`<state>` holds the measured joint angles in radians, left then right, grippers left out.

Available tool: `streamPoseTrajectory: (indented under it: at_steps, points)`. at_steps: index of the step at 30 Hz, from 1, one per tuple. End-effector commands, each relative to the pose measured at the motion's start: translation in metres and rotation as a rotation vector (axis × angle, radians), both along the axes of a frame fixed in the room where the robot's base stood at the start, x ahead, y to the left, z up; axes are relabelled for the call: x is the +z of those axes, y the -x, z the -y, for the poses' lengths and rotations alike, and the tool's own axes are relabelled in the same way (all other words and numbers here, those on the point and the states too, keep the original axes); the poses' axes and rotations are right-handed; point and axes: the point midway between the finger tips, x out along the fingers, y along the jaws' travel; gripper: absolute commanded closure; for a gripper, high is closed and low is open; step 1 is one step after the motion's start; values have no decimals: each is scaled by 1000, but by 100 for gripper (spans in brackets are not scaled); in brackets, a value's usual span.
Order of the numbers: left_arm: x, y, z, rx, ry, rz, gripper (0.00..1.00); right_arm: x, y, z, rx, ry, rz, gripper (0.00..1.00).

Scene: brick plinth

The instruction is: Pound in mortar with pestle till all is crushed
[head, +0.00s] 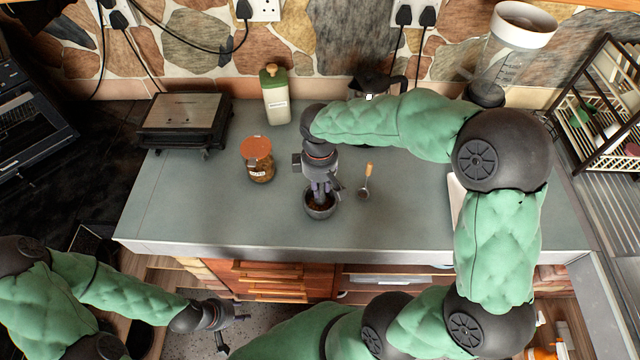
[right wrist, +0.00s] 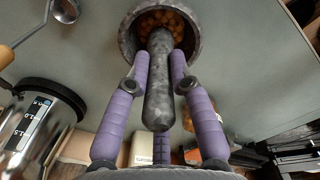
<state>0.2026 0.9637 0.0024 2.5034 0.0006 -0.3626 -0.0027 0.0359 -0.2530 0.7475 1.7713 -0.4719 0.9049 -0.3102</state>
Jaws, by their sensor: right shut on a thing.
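A grey stone mortar (head: 321,207) stands on the worktop near its front edge. In the right wrist view the mortar (right wrist: 128,35) holds several orange-brown pieces (right wrist: 165,19). My right gripper (head: 320,190) is directly above the mortar, its fingers pointing down. In the right wrist view my right gripper (right wrist: 160,75) is shut on a dark stone pestle (right wrist: 158,100). The pestle's far end reaches into the mortar among the pieces. My left gripper (head: 232,322) hangs low in front of the worktop, empty; its jaw opening is too small to judge.
A spoon with a wooden handle (head: 367,180) lies right of the mortar. A jar with an orange lid (head: 258,160) stands to the left. A green-topped bottle (head: 274,95), a grill (head: 182,112) and a blender (head: 505,50) stand behind. The worktop (head: 200,205) is clear at front left.

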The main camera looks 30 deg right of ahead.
Motion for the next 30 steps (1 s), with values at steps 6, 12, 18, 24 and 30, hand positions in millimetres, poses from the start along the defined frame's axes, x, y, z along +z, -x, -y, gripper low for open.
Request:
streamPoseTrajectory:
  at_steps: [6, 12, 18, 24, 30]
  points:
    - [-3, 0, 0, 0, 0, 0, 60, -4, 0, 0, 0, 0, 0, 100]
    - [-7, 0, 0, 0, 0, 0, 60, -10, 0, 0, 0, 0, 0, 100]
    - [-11, 0, 0, 0, 0, 0, 60, -16, 0, 0, -1, 0, 0, 100]
    - [-15, 0, 0, 0, 0, 0, 60, -22, 0, 0, -1, -1, 1, 100]
    - [-14, 0, 0, 0, 0, 0, 60, -22, 0, 0, 0, -1, 1, 100]
